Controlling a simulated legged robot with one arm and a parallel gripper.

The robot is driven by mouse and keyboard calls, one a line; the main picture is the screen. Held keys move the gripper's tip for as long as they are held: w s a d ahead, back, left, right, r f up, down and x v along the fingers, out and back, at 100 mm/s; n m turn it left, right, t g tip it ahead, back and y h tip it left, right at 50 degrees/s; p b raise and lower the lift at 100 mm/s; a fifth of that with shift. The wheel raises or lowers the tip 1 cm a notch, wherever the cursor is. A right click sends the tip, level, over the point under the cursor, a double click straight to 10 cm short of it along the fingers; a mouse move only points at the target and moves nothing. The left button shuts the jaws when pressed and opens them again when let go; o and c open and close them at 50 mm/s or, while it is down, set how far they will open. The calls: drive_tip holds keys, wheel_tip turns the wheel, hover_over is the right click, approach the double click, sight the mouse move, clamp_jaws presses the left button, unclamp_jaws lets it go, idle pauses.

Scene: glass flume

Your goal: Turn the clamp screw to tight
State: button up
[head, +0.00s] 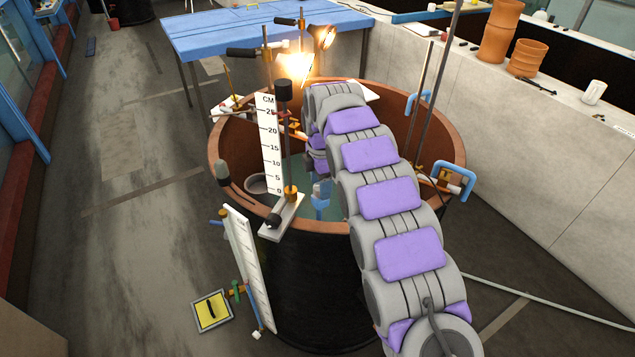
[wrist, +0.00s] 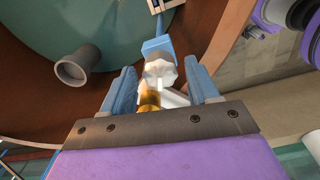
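In the wrist view a white faceted knob (wrist: 161,72), which looks like the clamp screw's head, sits between my two blue fingers. A brass piece (wrist: 150,101) and a pale bar show just below it, and a blue block (wrist: 157,46) is beyond it. My gripper (wrist: 162,80) is open, one finger on each side of the knob, with a narrow gap showing at each side. In the head view my arm reaches down into the round tank (head: 225,158). A blue piece (head: 320,198) shows below the arm's end; I cannot tell whether it is finger or clamp.
A white centimetre scale (head: 268,145) stands at the tank's rim. Blue C-shaped clamps (head: 456,174) grip the right rim beside upright rods. A grey cup (wrist: 77,69) is inside the tank. A lit lamp (head: 326,38) and blue table (head: 215,38) are behind.

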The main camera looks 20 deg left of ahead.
drive_tip(key=c, duration=0.9)
drive_tip(key=shift+w+r+n+p, duration=0.1)
drive_tip(key=shift+n+p, duration=0.4)
drive_tip(key=shift+n, duration=0.1)
drive_tip(key=n, duration=0.3)
drive_tip(key=shift+p, duration=0.3)
drive_tip(key=o, duration=1)
drive_tip(key=shift+o, duration=0.2)
